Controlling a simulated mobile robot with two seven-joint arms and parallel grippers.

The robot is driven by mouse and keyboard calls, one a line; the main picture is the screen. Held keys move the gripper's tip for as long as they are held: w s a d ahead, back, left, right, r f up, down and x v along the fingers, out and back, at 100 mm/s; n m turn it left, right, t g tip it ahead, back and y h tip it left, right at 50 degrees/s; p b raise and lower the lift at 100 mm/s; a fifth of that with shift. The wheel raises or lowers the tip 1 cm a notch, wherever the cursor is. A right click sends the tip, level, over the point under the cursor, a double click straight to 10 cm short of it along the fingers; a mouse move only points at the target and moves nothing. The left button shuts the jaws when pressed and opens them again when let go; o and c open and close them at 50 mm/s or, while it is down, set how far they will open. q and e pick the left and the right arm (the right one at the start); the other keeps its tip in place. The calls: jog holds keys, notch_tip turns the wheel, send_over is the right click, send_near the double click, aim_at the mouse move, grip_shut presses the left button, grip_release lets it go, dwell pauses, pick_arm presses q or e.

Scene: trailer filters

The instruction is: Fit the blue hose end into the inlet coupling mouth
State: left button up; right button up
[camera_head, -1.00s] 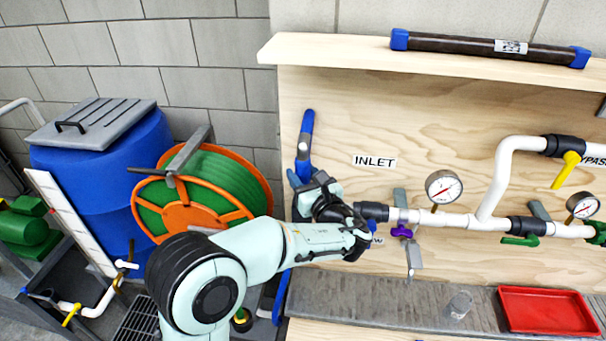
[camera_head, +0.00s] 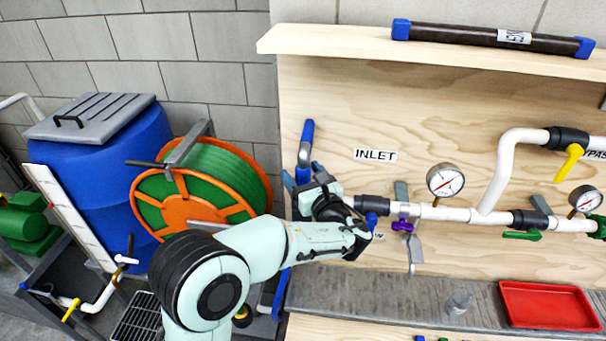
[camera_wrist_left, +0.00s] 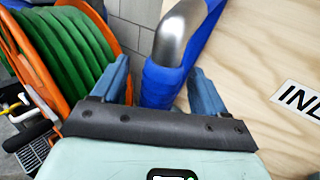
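The blue hose (camera_head: 307,140) stands upright against the wooden panel, left of the INLET label. In the left wrist view its blue cuff (camera_wrist_left: 163,85) and bent metal pipe end (camera_wrist_left: 181,32) show between my fingers. My left gripper (camera_head: 303,178) is around the hose; in the left wrist view its fingers (camera_wrist_left: 160,85) are apart, with a narrow gap at the cuff's left side. Contact on the right side is unclear. The black inlet coupling (camera_head: 371,203) is on the left end of the white pipe, right of my gripper; its mouth is hidden by my wrist. My right gripper is out of view.
The orange hose reel (camera_head: 150,205) and blue barrel (camera_head: 95,185) stand left of my arm. A pressure gauge (camera_head: 445,181) and purple valve handle (camera_head: 402,225) are on the pipe. A shelf (camera_head: 330,41) overhangs the panel. A red tray (camera_head: 548,305) lies lower right.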

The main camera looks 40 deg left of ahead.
pick_arm(q)
jog(key=shift+f, duration=0.2)
jog(key=shift+d, duration=0.2)
jog(key=b+v, duration=0.1)
jog(key=v, duration=1.2)
jog(key=shift+b, duration=0.3)
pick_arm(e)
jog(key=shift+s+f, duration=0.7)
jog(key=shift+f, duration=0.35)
pick_arm(q)
jog(key=shift+s+r, duration=0.1)
jog(key=shift+r, duration=0.05)
